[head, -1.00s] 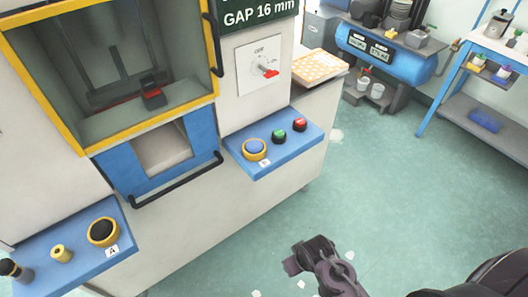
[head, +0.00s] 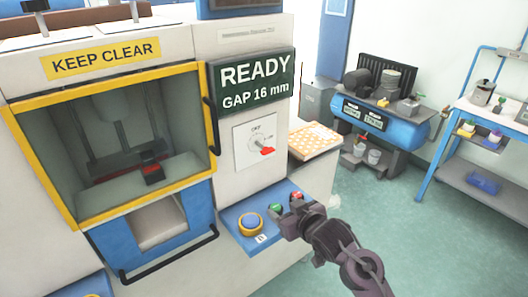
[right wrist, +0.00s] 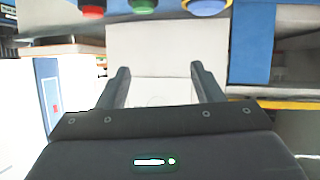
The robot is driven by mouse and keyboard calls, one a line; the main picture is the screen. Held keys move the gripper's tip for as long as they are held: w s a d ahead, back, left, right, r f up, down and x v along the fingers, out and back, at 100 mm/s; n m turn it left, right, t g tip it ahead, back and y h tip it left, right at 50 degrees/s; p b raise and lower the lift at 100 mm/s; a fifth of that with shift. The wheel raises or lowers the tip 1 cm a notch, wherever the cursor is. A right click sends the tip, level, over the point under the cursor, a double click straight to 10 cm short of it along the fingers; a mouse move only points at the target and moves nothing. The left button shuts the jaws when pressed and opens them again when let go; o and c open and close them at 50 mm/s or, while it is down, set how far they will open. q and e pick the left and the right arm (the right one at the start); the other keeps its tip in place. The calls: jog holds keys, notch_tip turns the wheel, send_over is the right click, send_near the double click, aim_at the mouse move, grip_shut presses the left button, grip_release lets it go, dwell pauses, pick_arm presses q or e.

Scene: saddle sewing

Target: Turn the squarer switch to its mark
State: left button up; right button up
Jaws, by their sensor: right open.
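The switch on the machine's front is a white square plate (head: 254,142) with a round dial and a red-tipped knob (head: 265,150). The red tip points to the lower right. Small print sits above and right of the dial, too small to read surely. My right gripper (head: 291,222) is below and right of the switch, in front of the button shelf, apart from the knob. In the right wrist view its two fingers (right wrist: 157,85) are spread and empty, with a pale panel beyond them. My left gripper is out of view.
A green READY sign (head: 252,83) is above the switch. An orange-topped board (head: 313,139) lies to its right. Open floor (head: 430,240) lies right.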

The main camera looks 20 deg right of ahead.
aim_at(270, 152)
jog(key=w+r+t+y, duration=0.1)
jog(key=w+r, duration=0.2)
jog(key=w+d+r+t+y, duration=0.1)
jog(key=w+r, duration=0.1)
jog(key=r, duration=0.1)
jog(key=w+r+n+t+y, duration=0.1)
jog(key=w+r+t+y, duration=0.1)
jog(key=w+r, duration=0.1)
jog(key=shift+w+d+r, duration=0.15)
jog(key=shift+w, duration=0.15)
jog(key=p+x, duration=0.1)
jog(key=x, duration=0.5)
jog(key=shift+r+p, duration=0.15)
jog(key=shift+p, duration=0.15)
jog(key=shift+w+a, duration=0.35)
jog(key=shift+w, duration=0.3)
jog(key=shift+c, duration=0.4)
jog(key=c, duration=0.9)
